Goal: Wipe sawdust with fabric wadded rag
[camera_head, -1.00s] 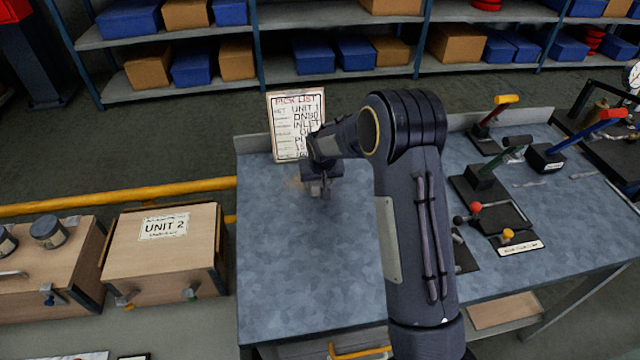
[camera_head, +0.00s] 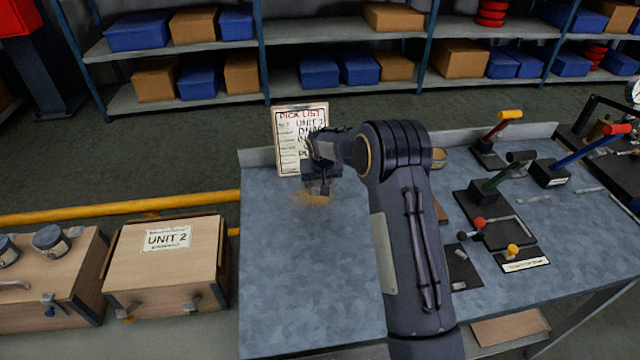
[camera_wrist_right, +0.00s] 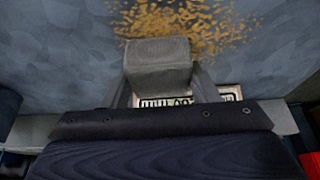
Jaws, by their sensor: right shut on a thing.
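The sawdust (camera_head: 314,198) is a tan patch on the grey metal bench top (camera_head: 300,270), near its back edge. In the right wrist view the sawdust (camera_wrist_right: 180,28) is a spread of loose flecks right beyond the rag. The rag (camera_wrist_right: 158,62) is a grey, block-like wad. My right gripper (camera_head: 320,186) is shut on the rag, with a finger on each side of it in the wrist view. In the head view the rag is mostly hidden by the gripper. My left gripper is not in view.
A pick list board (camera_head: 290,140) stands at the bench's back edge, close behind the gripper. Levers with coloured knobs (camera_head: 480,223) stand on the right of the bench. A wooden UNIT 2 box (camera_head: 165,262) is at left. The bench's front left is clear.

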